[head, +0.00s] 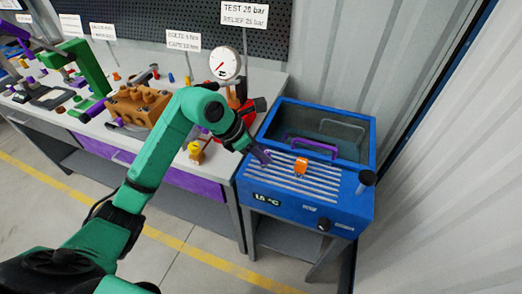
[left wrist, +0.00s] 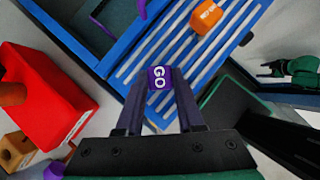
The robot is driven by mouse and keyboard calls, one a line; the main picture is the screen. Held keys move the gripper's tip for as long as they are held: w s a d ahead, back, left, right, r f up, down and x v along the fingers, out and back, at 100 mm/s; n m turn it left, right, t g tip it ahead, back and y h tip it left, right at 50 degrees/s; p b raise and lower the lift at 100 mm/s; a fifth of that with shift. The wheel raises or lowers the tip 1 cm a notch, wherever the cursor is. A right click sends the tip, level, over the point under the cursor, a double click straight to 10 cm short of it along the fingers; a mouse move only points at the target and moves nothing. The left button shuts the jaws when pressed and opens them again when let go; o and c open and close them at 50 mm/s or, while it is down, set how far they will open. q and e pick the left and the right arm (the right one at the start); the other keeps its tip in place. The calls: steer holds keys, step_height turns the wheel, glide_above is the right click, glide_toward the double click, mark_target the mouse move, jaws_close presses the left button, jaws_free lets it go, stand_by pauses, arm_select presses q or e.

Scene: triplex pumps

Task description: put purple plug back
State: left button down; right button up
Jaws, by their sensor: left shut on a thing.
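My left gripper (head: 262,154) is over the left part of the slatted top of a blue machine. In the left wrist view, my left gripper (left wrist: 158,88) is shut on a small purple block-like piece (left wrist: 159,77) marked "GO" in white, held between the fingertips. The slats show beyond and below it; I cannot tell whether it touches them. In the head view the purple piece is too small to separate from the fingertips.
The blue machine (head: 284,201) has an orange block (head: 301,166) on its slats, a purple handle (head: 311,147) by an open basin, and a dark post at its right corner. Left stands a workbench with a brown pump block (head: 138,105), gauge (head: 225,65) and red bin (left wrist: 40,98).

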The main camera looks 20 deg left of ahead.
arm_select(q)
steer(key=shift+f, duration=0.15)
steer(key=c, duration=0.5)
jaws_free()
steer(key=shift+r, duration=0.3)
steer(key=shift+s+a+r, duration=0.1)
steer(key=shift+a+r, duration=0.1)
steer(key=shift+a, duration=0.05)
steer(key=b+v, duration=0.1)
steer(key=v, duration=1)
steer(key=shift+r, duration=0.15)
